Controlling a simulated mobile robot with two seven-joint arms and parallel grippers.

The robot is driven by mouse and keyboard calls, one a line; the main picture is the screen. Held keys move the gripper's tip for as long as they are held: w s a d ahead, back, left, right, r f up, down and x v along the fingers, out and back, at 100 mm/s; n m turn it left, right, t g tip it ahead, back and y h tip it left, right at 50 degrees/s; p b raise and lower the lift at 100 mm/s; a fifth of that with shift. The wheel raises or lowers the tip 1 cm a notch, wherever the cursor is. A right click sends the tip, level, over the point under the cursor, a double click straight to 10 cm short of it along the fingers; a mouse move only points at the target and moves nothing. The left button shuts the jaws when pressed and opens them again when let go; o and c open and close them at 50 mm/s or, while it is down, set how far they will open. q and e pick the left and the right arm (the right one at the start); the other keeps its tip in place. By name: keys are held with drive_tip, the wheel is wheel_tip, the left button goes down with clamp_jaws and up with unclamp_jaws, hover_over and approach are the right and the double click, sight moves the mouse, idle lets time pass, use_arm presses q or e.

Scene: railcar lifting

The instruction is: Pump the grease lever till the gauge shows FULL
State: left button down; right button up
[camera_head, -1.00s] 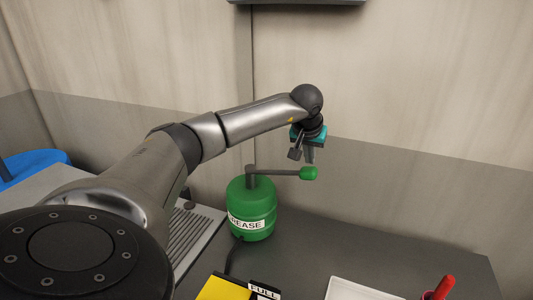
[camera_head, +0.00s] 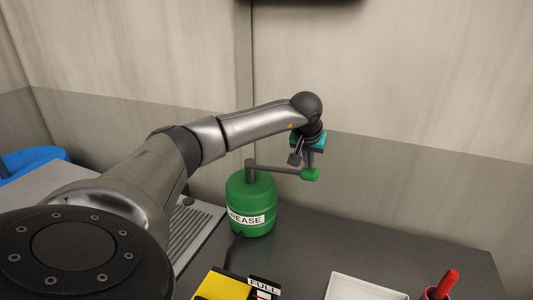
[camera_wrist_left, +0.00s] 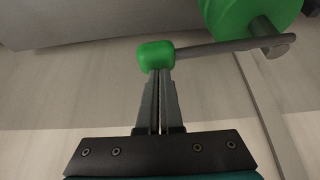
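The green grease can (camera_head: 251,196) stands on the dark bench with its label facing me. Its grey lever (camera_head: 280,170) reaches right and slopes slightly down to a green knob (camera_head: 310,175). My left gripper (camera_head: 309,166) points down at the knob from above. In the left wrist view its fingers (camera_wrist_left: 160,78) are together with only a thin slit between them, and their tips meet the green knob (camera_wrist_left: 156,55), apparently touching. The knob is not between them. The yellow gauge box (camera_head: 222,287) with a FULL label (camera_head: 264,284) is cut off by the bottom edge; its reading cannot be told.
A white tray (camera_head: 352,285) and a red-handled tool in a holder (camera_head: 440,288) are at the bottom right. A grey ribbed plate (camera_head: 194,236) lies left of the can. A cable runs from can to gauge. The bench right of the can is clear.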

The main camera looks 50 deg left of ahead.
sight(307, 180)
use_arm(q)
drive_tip(key=shift+s+f+b, duration=0.1)
drive_tip(key=shift+f+b, duration=1.75)
drive_tip(key=shift+f, duration=1.3)
wheel_tip(307, 180, up, 10)
drive_tip(key=p, duration=0.8)
drive_tip(key=shift+r, duration=0.1)
drive_tip(key=shift+f, duration=0.2)
drive_tip(key=shift+f+b, duration=3.15)
drive_tip(key=shift+f, duration=1.7)
wheel_tip(307, 180, up, 10)
drive_tip(key=p, duration=0.8)
drive_tip(key=shift+f, duration=0.25)
